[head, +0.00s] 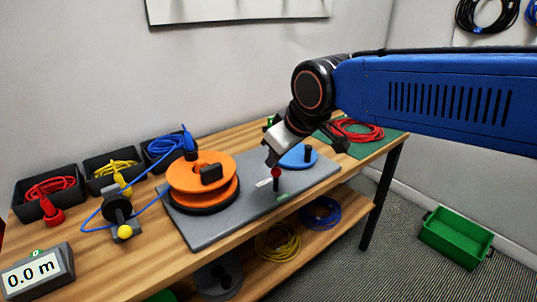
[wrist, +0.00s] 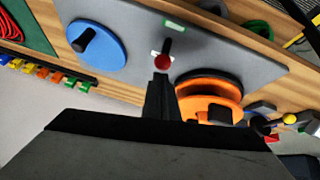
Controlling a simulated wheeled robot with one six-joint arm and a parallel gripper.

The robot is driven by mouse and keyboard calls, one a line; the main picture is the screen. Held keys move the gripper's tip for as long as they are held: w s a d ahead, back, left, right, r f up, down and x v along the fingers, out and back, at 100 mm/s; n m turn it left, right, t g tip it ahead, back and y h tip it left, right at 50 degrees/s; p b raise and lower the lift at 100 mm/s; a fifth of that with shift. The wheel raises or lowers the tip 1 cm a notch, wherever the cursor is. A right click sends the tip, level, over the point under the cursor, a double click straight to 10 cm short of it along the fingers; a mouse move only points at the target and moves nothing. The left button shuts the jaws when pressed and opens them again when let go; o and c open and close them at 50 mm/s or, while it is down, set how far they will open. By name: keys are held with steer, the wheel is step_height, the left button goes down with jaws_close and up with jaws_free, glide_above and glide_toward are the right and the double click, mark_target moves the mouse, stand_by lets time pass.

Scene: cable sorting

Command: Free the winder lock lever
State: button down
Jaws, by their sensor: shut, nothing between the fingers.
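The lock lever (head: 277,184) is a short dark stick with a red knob on the grey base plate (head: 222,218), between the orange winder spool (head: 201,171) and a blue disc (head: 297,158) with a black handle. In the wrist view its red knob (wrist: 162,62) shows just beyond my fingertips, with the stick running away from it. My gripper (head: 271,162) is shut and empty, right at the knob; I cannot tell whether it touches. It also shows in the wrist view (wrist: 161,84). The lever's foot has a white label on one side and a green one on the other.
Blue cable runs from a black bin (head: 165,150) and through a black guide (head: 118,207) to the spool. A length display (head: 36,272) reads 0.0 m. Red cable (head: 357,130) lies on a green mat at right. A green crate (head: 455,238) stands on the floor.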

steer(key=shift+s+d+f+t+y, duration=0.1)
steer(key=shift+s+d+t+y, duration=0.2)
steer(key=shift+s+t, duration=0.2)
steer(key=shift+s+d+f+t+y, duration=0.1)
steer(key=shift+s+d+t+y, duration=0.2)
steer(key=shift+s+t, duration=0.2)
steer(key=shift+r, duration=0.2)
steer(key=shift+r, duration=0.6)
